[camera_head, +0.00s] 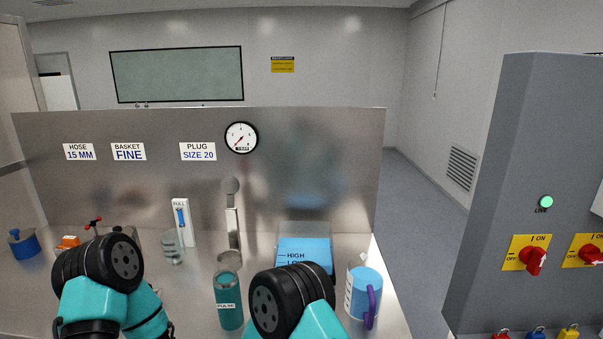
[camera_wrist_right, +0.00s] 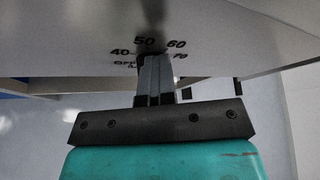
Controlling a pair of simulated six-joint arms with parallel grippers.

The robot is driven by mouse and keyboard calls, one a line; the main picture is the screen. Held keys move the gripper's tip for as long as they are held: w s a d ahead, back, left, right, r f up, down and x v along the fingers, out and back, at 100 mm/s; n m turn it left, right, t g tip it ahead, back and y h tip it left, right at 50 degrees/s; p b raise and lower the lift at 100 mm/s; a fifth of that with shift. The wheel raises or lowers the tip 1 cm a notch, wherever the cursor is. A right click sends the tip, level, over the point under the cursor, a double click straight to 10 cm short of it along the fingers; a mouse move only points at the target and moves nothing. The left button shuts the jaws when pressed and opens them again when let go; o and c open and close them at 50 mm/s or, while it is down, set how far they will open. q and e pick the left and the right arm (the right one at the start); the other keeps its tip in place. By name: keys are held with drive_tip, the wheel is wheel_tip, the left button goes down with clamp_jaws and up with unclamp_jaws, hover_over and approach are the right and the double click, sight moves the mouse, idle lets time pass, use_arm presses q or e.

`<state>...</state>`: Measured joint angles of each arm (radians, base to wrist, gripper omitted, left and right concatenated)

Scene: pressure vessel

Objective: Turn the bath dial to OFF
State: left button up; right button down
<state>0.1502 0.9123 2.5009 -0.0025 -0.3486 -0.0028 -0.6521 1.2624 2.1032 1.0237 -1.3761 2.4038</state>
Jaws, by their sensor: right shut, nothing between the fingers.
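A blue bath (camera_head: 304,250) marked HIGH and LOW stands on the bench in the head view, partly behind my right arm. Its dial does not show there. In the right wrist view a dial scale (camera_wrist_right: 145,42) reads OFF, 40, 50, 60 and 70 on a pale surface. My right gripper (camera_wrist_right: 155,60) is shut, with its fingertips at the scale just below the 50. The dial knob itself cannot be made out behind or beside the fingertips, nor can its setting. My left arm shows at the lower left of the head view, but its gripper is not seen.
A switch cabinet (camera_head: 532,160) stands at right.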

drive_tip(key=shift+w+a+f, duration=0.1)
drive_tip(key=shift+w+a, duration=0.05)
drive_tip(key=shift+a, duration=0.25)
drive_tip(key=shift+w+a+f, duration=0.1)
drive_tip(key=shift+a, duration=0.3)
drive_tip(key=shift+a+f, duration=0.2)
drive_tip(key=shift+a, duration=0.05)
drive_tip(key=shift+a+f, duration=0.15)
drive_tip(key=shift+f, duration=0.25)
drive_tip(key=shift+a+r, duration=0.3)
drive_tip(key=shift+r, duration=0.05)
idle(0.5)
drive_tip(key=shift+s, duration=0.1)
drive_tip(key=s, duration=0.6)
